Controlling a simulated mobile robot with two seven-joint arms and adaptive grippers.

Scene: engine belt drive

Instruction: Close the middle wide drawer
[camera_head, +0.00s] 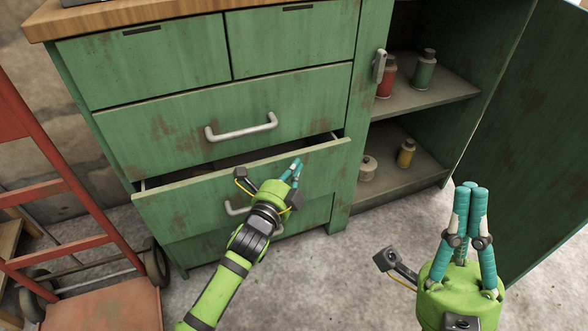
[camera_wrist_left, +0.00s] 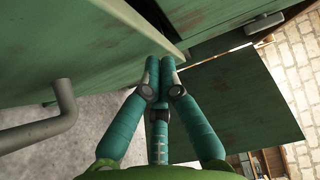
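The middle wide drawer (camera_head: 185,203) of the green cabinet stands partly open. A dark gap shows above its front panel, and its sides show at both ends. Its grey handle (camera_head: 236,210) is partly hidden behind my left gripper (camera_head: 296,166); a grey handle also shows in the left wrist view (camera_wrist_left: 62,112). My left gripper's teal fingers are drawn together and empty, at the drawer front's upper right part. In the left wrist view, the fingertips (camera_wrist_left: 160,62) are close to the panel's edge; I cannot tell whether they touch. My right gripper (camera_head: 470,188) is shut and empty, over the floor.
The upper wide drawer (camera_head: 180,130) is closed. At right, an open compartment holds a red bottle (camera_head: 387,77), a green bottle (camera_head: 424,69) and a yellow bottle (camera_head: 406,153). Its door (camera_head: 535,130) stands open. A red hand truck (camera_head: 65,215) stands at left.

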